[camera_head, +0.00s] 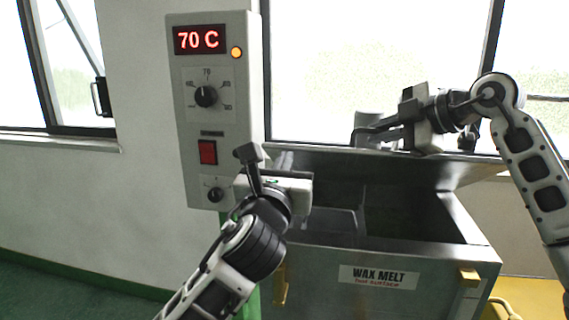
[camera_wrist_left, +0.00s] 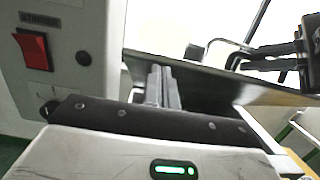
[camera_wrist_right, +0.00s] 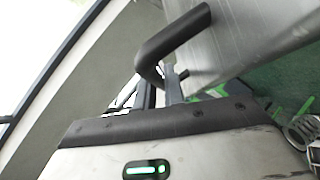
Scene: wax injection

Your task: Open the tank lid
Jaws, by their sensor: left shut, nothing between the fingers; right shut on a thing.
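The grey metal tank (camera_head: 440,262) with a "WAX MELT" label stands in front of me. Its lid (camera_head: 330,163) is tilted up toward the back, and the dark inside shows below it. My right gripper (camera_head: 378,135) is at the lid's upper edge. In the right wrist view its fingers (camera_wrist_right: 162,85) are shut on the dark bar handle (camera_wrist_right: 172,42) of the lid; the exact grip is partly hidden. My left gripper (camera_wrist_left: 163,85) is shut and empty, near the tank's left side by the control box. Its fingertips are hidden behind its hand in the head view.
The control box (camera_head: 222,120) on the left reads 70 C and has a dial, a red switch (camera_head: 207,152) and a small knob. Windows and a wall are behind. Open floor lies at the left.

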